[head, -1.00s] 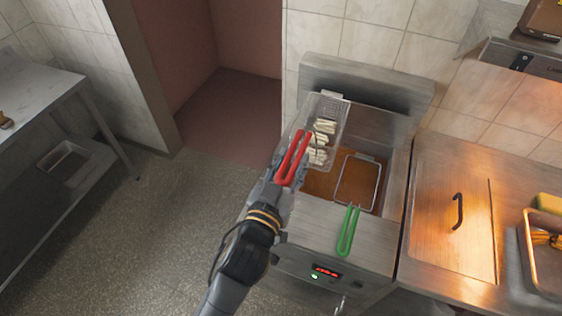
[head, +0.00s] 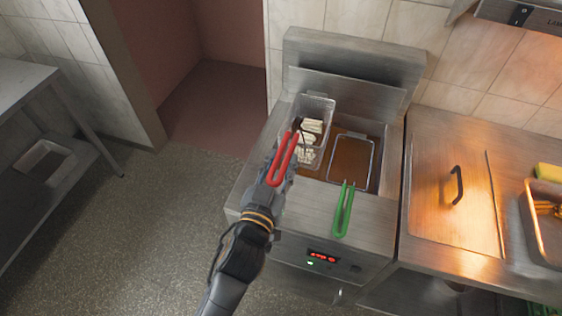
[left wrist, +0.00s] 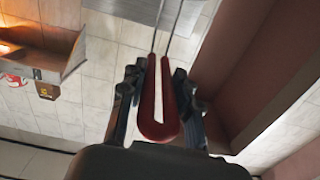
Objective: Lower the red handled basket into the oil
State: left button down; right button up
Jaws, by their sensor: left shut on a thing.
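The red handled basket (head: 318,109) is a wire basket holding pale fries (head: 307,151). It is at the left side of the fryer's oil well in the head view, lower than before. Whether its bottom is in the oil (head: 345,182) cannot be told. My left gripper (head: 277,174) is shut on its red handle (head: 283,158). The red loop also shows between the fingers in the left wrist view (left wrist: 157,108). The green handled basket (head: 343,207) sits in the right side of the well. My right gripper is not in view.
The steel fryer (head: 300,212) has a lit red display and a raised back panel. A counter with a lidded section (head: 455,185) and a tray (head: 543,232) adjoin on the right. A steel table (head: 30,88) stands far left. Floor is clear between.

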pick_arm(q)
notch_tip(320, 180, down, 11)
jog(key=b, duration=0.8)
jog(key=shift+f+b, duration=0.95)
jog(key=shift+b, duration=0.05)
jog(key=shift+f+b, duration=0.5)
jog(key=shift+f, duration=0.25)
jog(key=c, duration=0.9)
grip_release()
jog(key=shift+f, duration=0.15)
jog(key=v, duration=1.2)
